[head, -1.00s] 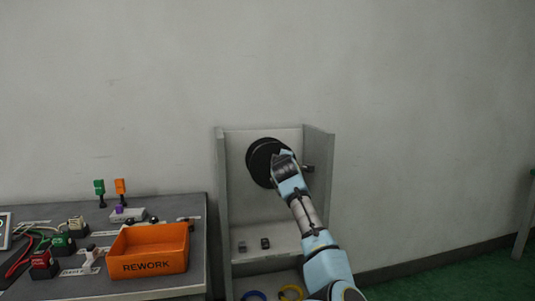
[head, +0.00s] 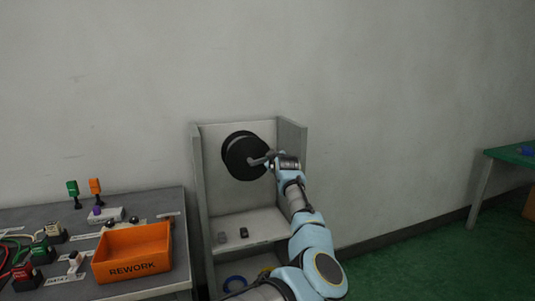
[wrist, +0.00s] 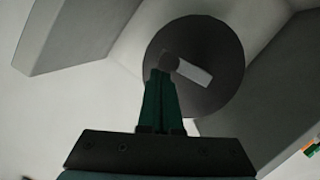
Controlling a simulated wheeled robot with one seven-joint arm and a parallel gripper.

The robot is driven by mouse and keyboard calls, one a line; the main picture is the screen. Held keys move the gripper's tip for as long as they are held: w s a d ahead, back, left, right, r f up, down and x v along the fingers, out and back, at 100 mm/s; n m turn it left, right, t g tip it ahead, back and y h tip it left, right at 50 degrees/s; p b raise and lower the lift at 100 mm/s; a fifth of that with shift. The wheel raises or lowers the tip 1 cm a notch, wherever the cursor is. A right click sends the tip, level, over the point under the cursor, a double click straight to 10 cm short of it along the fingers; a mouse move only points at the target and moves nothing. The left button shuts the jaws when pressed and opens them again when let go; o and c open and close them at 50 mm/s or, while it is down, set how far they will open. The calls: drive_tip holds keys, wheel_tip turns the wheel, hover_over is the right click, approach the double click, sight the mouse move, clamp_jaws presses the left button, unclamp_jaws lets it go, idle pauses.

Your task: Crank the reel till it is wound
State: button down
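The black reel (head: 240,150) is mounted on the back panel of an open grey stand. Its grey crank arm (head: 260,160) points right and slightly up from the hub in the head view. In the wrist view the reel (wrist: 222,50) is a dark disc, with the pale crank arm (wrist: 195,73) running down-right from a dark round knob (wrist: 168,62). My gripper (head: 273,157) is at the crank's outer end. In the wrist view its green fingers (wrist: 161,76) are close together at the knob and appear shut on it; the contact is partly hidden.
Grey side walls (head: 292,150) flank the reel. A bench at left carries an orange REWORK bin (head: 133,252) and switches. A green table (head: 512,155) stands far right; floor between is clear.

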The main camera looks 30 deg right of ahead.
drive_tip(key=shift+s+d+f, duration=0.1)
drive_tip(key=shift+d+f, duration=0.1)
drive_tip(key=shift+f, duration=0.15)
drive_tip(key=shift+d+f, duration=0.1)
idle(0.4)
drive_tip(key=shift+r+p, duration=0.55)
drive_tip(key=shift+p, duration=0.05)
drive_tip(key=s+a+r+b, duration=0.1)
drive_tip(key=s+a+r, duration=0.2)
drive_tip(key=s, duration=0.6)
wheel_tip(320, 180, up, 2)
drive_tip(key=shift+a+r, duration=0.1)
drive_tip(key=shift+a, duration=0.1)
drive_tip(key=shift+s, duration=0.15)
